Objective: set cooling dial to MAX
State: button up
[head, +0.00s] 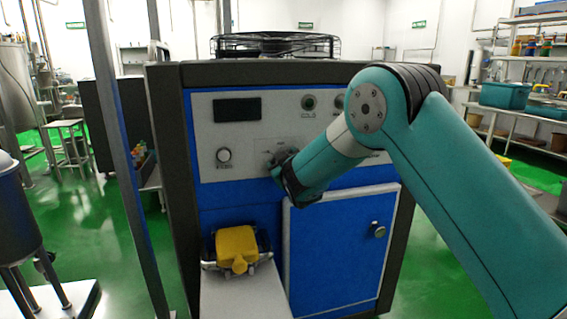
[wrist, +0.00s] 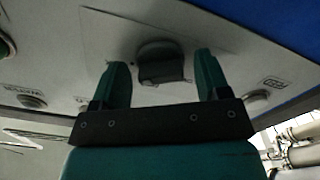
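The dial (wrist: 160,64) is a dark round knob with a raised grip bar, on a pale panel (wrist: 85,50) in the wrist view. My gripper (wrist: 162,72) is open, with one green finger on each side of the dial and a gap to it on both sides. In the head view my gripper (head: 283,174) is at the middle of the panel (head: 212,131) and covers part of the dial (head: 268,157). Whether the fingers reach past the knob's face is unclear. The dial's markings are too small to read.
Below are a blue door (head: 335,250) and a yellow item (head: 236,246) on a pale ledge. A grey post (head: 121,150) stands in front on the left.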

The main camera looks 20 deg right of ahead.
jog(key=shift+s, duration=0.1)
jog(key=s+b, duration=0.5)
jog(key=s, duration=1.2)
jog(key=shift+s, duration=0.1)
